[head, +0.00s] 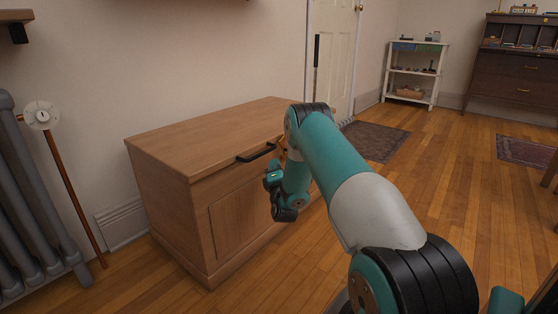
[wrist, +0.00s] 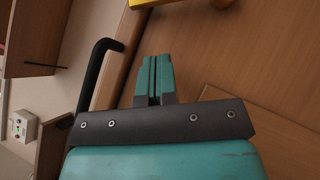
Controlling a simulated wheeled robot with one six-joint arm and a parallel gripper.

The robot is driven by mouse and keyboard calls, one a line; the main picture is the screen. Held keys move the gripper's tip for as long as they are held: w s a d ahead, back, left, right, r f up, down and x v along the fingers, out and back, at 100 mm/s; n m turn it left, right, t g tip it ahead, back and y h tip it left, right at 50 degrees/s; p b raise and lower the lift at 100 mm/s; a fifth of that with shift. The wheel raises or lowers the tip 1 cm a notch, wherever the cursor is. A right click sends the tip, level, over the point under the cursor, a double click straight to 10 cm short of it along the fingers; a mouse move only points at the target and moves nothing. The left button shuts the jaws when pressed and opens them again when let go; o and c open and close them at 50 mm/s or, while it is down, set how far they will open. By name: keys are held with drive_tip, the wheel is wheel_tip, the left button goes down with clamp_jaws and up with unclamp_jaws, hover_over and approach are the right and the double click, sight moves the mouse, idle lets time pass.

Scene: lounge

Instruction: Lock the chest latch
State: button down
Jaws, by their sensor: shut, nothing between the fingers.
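The wooden chest (head: 205,143) stands against the wall with its lid down and a black bar handle (head: 257,153) on the front of the lid. The handle also shows in the wrist view (wrist: 95,72), left of my gripper. My gripper (wrist: 157,58) is shut and empty, with its fingertips close in front of the chest's front. A yellow piece (wrist: 143,2) and another yellow bit (wrist: 222,3) show at the top edge of the wrist view, beyond the fingertips. They may be the latch, but they are cut off. In the head view my arm hides most of that area.
A grey radiator (head: 35,210) and a thin copper pipe (head: 72,185) stand left of the chest. A white shelf (head: 413,74), a dark desk (head: 510,65) and a rug (head: 375,140) are farther back. The wooden floor on the right is mostly clear.

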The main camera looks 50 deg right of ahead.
drive_tip(key=d+r+b, duration=0.1)
drive_tip(key=w+d+r+b, duration=0.1)
drive_tip(key=d, duration=0.1)
drive_tip(key=d+b, duration=0.1)
drive_tip(key=shift+w+d+r+b, duration=0.3)
drive_tip(key=shift+w+r, duration=0.1)
drive_tip(key=shift+r+p, duration=0.1)
drive_tip(key=shift+p, duration=0.2)
